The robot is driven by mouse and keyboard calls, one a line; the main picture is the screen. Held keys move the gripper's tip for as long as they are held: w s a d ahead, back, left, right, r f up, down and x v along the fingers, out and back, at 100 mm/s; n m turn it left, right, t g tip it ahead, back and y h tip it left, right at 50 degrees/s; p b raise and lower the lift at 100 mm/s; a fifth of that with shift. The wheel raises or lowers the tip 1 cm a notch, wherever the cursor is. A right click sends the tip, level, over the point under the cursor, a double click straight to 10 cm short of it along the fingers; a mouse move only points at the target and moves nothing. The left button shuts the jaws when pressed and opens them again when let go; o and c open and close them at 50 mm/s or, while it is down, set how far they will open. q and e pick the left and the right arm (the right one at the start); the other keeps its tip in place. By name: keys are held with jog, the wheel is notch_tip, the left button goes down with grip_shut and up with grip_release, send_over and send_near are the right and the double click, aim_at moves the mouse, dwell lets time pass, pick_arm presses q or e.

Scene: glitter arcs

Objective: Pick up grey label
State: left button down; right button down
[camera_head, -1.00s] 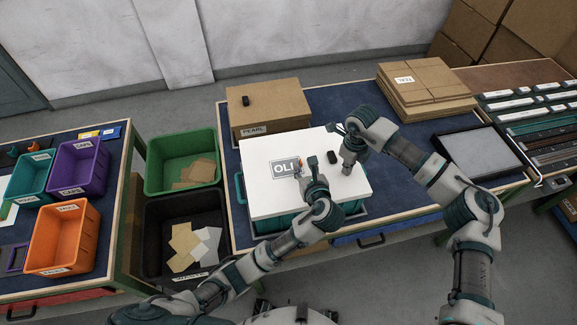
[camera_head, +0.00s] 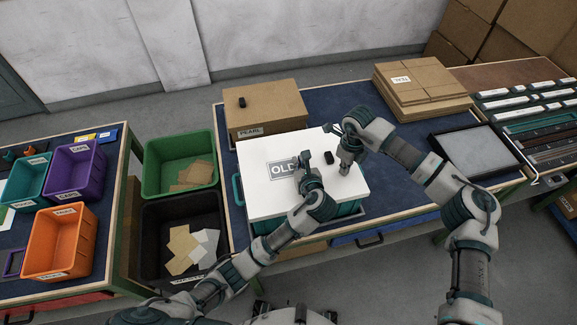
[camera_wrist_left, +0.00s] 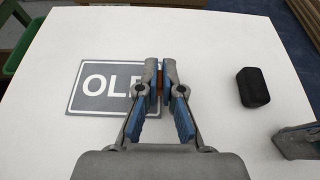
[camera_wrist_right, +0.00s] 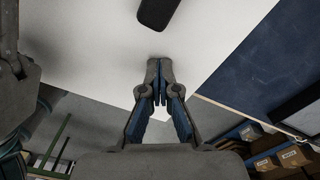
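The grey label (camera_head: 283,169) with white "OLD" lettering lies flat on the white lid of a teal bin. It also shows in the left wrist view (camera_wrist_left: 103,88), its right end partly hidden by a finger. My left gripper (camera_wrist_left: 160,84) is over the label's right end. I cannot tell whether the fingers touch the label. My right gripper (camera_wrist_right: 160,84) is shut and empty above the lid's right part, right of the label and near a black block (camera_head: 328,157).
The white lid (camera_head: 262,205) has bare room in front of the label. A cardboard box (camera_head: 278,103) labelled PEARL stands behind it. Stacked flat cartons (camera_head: 440,98) and a grey-topped tray (camera_head: 480,152) are to the right. Green (camera_head: 160,151) and black (camera_head: 151,228) bins stand left.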

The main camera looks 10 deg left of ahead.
jog(key=shift+f, duration=0.25)
pick_arm(q)
notch_tip(320, 180, up, 10)
dwell(0.7)
notch_tip(320, 180, up, 4)
jog(key=shift+f, duration=0.25)
dwell(0.4)
